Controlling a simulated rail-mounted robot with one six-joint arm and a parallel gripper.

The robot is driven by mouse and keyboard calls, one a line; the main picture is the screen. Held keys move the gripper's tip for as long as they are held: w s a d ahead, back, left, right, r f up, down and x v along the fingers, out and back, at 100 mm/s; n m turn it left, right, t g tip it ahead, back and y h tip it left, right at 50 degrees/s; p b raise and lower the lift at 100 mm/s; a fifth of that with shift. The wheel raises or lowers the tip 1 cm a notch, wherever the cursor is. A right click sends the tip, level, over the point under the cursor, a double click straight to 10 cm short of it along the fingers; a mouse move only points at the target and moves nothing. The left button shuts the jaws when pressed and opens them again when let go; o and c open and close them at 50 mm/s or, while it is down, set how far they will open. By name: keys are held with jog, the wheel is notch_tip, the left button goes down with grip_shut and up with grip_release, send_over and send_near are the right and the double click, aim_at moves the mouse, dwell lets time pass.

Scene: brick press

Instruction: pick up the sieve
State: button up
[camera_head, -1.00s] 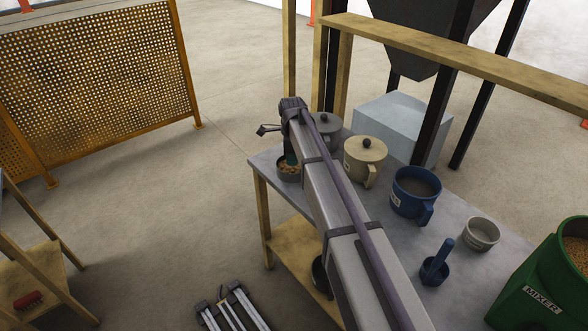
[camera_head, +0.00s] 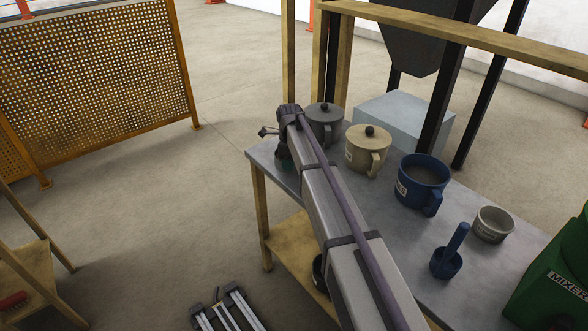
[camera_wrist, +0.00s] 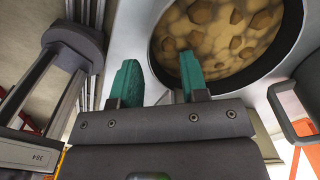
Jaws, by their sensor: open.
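A dark-rimmed round vessel with brown chunks in it (camera_wrist: 222,84) fills the upper right of the wrist view; I cannot tell whether it is the sieve. No mesh shows. My gripper (camera_wrist: 158,82) is open, its two green fingers apart. In the wrist view the right fingertip overlaps the vessel's near rim and the left one is outside it; I cannot tell whether they touch. In the head view my gripper (camera_head: 285,160) is at the far left end of the grey table, mostly behind my arm, and the vessel is hidden there.
On the table (camera_head: 385,233) stand a grey lidded pot (camera_head: 323,128), a cream lidded pot (camera_head: 367,155), a blue mug (camera_head: 422,183), a blue scoop-like cup (camera_head: 446,263) and a small grey bowl (camera_head: 492,224). A green mixer (camera_head: 560,270) is at the right.

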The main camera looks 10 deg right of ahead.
notch_tip(320, 180, down, 2)
jog(key=shift+f+b, duration=0.25)
jog(key=shift+b, duration=0.2)
jog(key=shift+r, duration=0.25)
jog(key=shift+c, duration=0.2)
grip_shut()
